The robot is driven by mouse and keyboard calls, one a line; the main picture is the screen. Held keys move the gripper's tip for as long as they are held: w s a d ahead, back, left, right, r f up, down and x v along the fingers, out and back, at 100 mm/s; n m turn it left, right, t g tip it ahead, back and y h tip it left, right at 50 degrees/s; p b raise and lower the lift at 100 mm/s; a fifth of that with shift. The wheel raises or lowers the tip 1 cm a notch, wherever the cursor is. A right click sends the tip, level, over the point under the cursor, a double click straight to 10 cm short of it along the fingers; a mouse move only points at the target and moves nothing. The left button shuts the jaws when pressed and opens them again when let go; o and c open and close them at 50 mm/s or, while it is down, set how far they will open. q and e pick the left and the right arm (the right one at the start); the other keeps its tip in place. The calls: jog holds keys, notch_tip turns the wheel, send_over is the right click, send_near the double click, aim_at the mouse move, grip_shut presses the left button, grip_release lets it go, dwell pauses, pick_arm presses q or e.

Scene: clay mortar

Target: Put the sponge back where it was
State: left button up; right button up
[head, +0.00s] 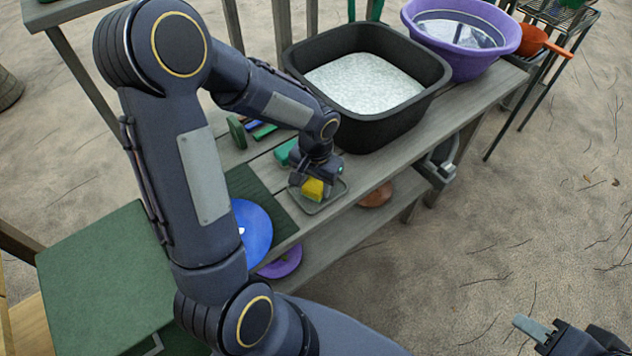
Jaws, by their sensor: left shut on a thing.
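The yellow sponge (313,190) is at the front of the grey wooden bench. My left gripper (317,182) reaches down from above and is shut on it. The sponge is over or in a small shallow grey-green tray (341,197); I cannot tell whether it touches the tray's bottom. The gripper hides part of the sponge. My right gripper (540,330) shows only partly at the lower right corner, away from the bench; its opening is unclear.
A black tub (437,92) with white contents stands right behind the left gripper. A purple basin (494,62) is farther right. A green block (284,151) lies left of the gripper, and a blue disc (256,235) is nearer.

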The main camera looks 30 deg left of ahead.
aim_at(316, 182)
pick_arm(q)
jog(key=shift+f, duration=0.2)
jog(key=o, duration=0.7)
jog(key=shift+c, duration=0.2)
jog(key=shift+r, duration=0.45)
notch_tip(316, 182, up, 11)
jog(key=p, duration=0.2)
jog(key=s+d+r+n+t+h, duration=0.1)
jog(key=s+d+r+t+h, duration=0.1)
jog(key=s, duration=0.6)
jog(key=s+d+r+t+h, duration=0.1)
jog(key=s+d+r+t, duration=0.1)
jog(key=s, duration=0.6)
jog(key=shift+r+n+t+h, duration=0.4)
jog(key=shift+r+t, duration=0.4)
